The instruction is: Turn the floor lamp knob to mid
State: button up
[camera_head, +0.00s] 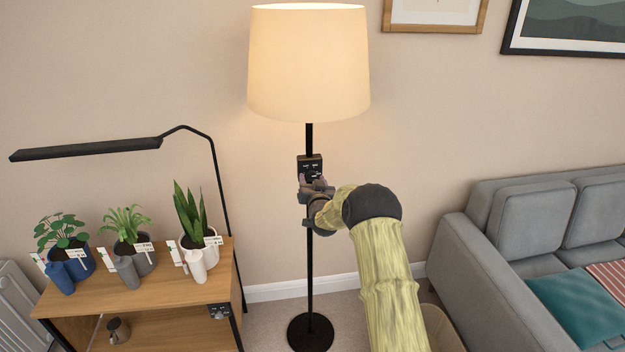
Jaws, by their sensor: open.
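The floor lamp (308,68) stands in the middle of the camera_head view, with a lit cream shade, a thin black pole and a round black base. A small black control box (310,164) with white markings sits on the pole below the shade. My gripper (312,184) is at the lower part of this box, in front of the pole. It hides the lower part of the box, and I cannot make out the knob or its setting. The jaws are open. I cannot tell whether they touch the knob.
A wooden plant stand (175,296) with several potted plants and a black lamp arm (85,149) over it is at the left. A grey sofa (475,275) is at the right. The wall behind the lamp holds two framed pictures. Carpet shows around the lamp base.

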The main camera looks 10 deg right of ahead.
jog(key=shift+w, duration=0.2)
jog(key=c, duration=1)
